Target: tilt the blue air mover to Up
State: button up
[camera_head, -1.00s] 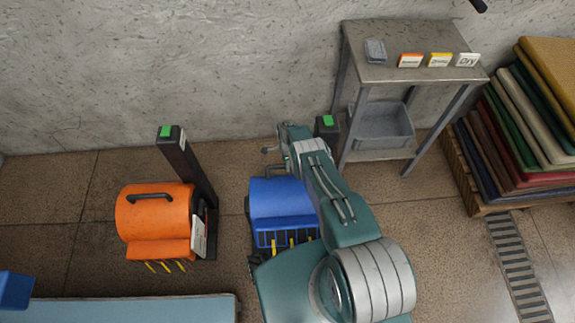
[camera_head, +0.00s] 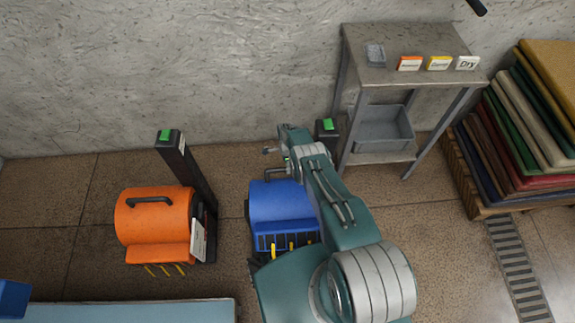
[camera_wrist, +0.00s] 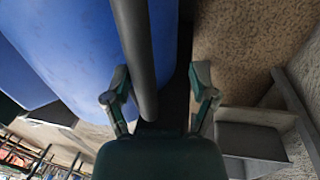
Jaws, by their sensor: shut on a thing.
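The blue air mover (camera_head: 280,203) stands on the floor in the middle of the head view, with yellow prongs at its front and a dark handle (camera_head: 273,171) at its back. My arm hides its right side. My gripper (camera_head: 287,147) is at the back of the mover, by the handle. In the wrist view, my gripper (camera_wrist: 161,88) has its fingers either side of the dark handle bar (camera_wrist: 137,45) and is shut on it. The blue housing (camera_wrist: 75,45) fills the upper left there. The exact finger contact is hard to see.
An orange air mover (camera_head: 155,220) stands to the left beside a dark post (camera_head: 190,175). A grey metal table (camera_head: 400,75) with small signs and a lower bin (camera_head: 383,128) stands close right of my gripper. Folded rugs (camera_head: 530,140) are stacked at far right. The wall is behind.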

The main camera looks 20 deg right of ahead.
jog(key=shift+w+r, duration=0.2)
notch_tip(320, 180, up, 11)
jog(key=w, duration=0.2)
jog(key=shift+d, duration=0.2)
jog(key=shift+r, duration=0.1)
dwell(0.5)
